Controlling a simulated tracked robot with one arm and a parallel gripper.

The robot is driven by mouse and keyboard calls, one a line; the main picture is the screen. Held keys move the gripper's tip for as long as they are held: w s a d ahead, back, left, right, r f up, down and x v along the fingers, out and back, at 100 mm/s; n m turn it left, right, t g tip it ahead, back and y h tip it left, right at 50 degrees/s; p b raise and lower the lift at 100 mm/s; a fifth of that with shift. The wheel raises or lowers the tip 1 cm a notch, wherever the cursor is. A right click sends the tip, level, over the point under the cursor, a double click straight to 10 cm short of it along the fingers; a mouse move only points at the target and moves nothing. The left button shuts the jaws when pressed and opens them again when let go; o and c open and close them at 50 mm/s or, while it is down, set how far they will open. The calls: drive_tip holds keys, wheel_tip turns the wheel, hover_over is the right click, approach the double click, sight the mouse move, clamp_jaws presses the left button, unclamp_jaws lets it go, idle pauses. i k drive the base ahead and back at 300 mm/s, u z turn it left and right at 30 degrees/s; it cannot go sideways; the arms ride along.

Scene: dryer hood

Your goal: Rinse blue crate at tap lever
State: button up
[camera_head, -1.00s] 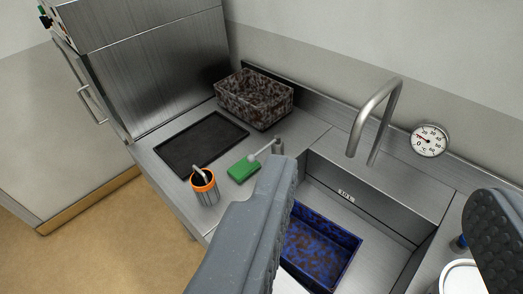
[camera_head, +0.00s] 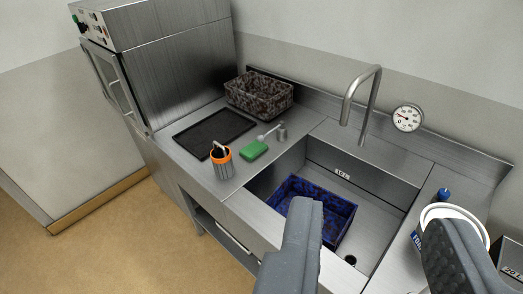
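The blue crate (camera_head: 334,203) sits in the sink basin (camera_head: 380,215), to the left of the drain, and looks mostly blue with dark mottling. My left finger hides part of it. The tap lever (camera_head: 281,131) is a short metal post with a thin arm, on the counter left of the basin. The tap spout (camera_head: 364,98) arches over the back of the basin; no water stream shows. My gripper (camera_head: 370,212) is open and empty, with its fingers wide apart in the foreground over the sink's front.
A stained crate (camera_head: 259,93) stands at the back by a black tray (camera_head: 213,133). A dial thermometer (camera_head: 407,118) is on the wall.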

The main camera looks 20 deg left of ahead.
sight(260, 139)
drive_tip(key=z, duration=0.05)
drive_tip(key=k, duration=0.45)
drive_tip(key=u, duration=0.6)
drive_tip(key=i, duration=2.05)
drive_tip(key=z, duration=0.8)
